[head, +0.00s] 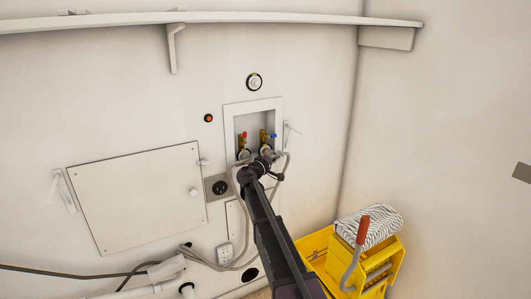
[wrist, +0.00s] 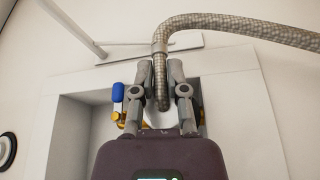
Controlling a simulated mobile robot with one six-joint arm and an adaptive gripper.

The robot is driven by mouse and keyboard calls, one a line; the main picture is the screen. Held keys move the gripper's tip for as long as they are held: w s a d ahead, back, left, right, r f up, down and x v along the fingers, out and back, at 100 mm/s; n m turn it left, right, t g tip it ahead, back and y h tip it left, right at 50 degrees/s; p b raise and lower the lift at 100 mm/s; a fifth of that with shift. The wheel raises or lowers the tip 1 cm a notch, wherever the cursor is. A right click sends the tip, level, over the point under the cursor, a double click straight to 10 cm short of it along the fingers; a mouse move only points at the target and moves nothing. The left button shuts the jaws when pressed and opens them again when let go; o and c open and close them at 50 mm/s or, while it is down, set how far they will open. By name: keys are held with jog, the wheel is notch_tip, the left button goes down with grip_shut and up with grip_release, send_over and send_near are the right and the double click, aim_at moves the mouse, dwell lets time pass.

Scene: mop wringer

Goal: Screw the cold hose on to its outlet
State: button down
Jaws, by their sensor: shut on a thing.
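My gripper (head: 265,158) is at the front of the recessed wall box (head: 228,112), just below the blue-handled tap. In the wrist view my gripper (wrist: 162,76) is shut on the end of a grey braided hose (wrist: 245,24), which bends away up and to the right. The blue handle (wrist: 118,91) and brass outlet valve (wrist: 129,119) are beside the left finger. The blue handle (head: 273,136) also shows in the head view. A red-handled tap (head: 244,135) is left of it. My fingers hide the hose nut, so I cannot tell whether it touches the outlet.
Another grey hose (head: 235,185) hangs from the red tap's side. A yellow mop wringer (head: 390,277) with a mop head (head: 368,228) stands at lower right. A wall panel (head: 138,195), a socket (head: 219,187) and a shelf (head: 220,17) surround the box.

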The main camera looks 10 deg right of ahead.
jog(key=shift+w+a, duration=0.2)
jog(key=shift+w, duration=0.35)
jog(key=shift+w+a, duration=0.15)
jog(key=shift+w, duration=0.4)
dwell(1.1)
jog(key=shift+r, duration=0.15)
jog(key=shift+r+g+y+p, duration=0.1)
jog(key=shift+g+y+p, duration=0.25)
jog(key=shift+p, duration=0.8)
jog(key=m+g+y+p, duration=0.1)
jog(key=y+p, duration=0.1)
jog(key=p, duration=0.1)
jog(key=shift+f, duration=0.2)
jog(key=g+y+p, duration=0.1)
jog(key=p, duration=0.1)
jog(key=m+y+p, duration=0.1)
jog(key=p, duration=0.1)
jog(key=g+y+p, duration=0.1)
jog(key=y+p, duration=0.1)
jog(key=shift+a+f+m+g, duration=0.25)
jog(key=shift+f+m+g, duration=0.05)
jog(key=shift+f+g, duration=0.05)
jog(key=shift+a+f+y+p, duration=0.1)
jog(key=shift+f+y+p, duration=0.2)
jog(key=shift+y+p, duration=0.3)
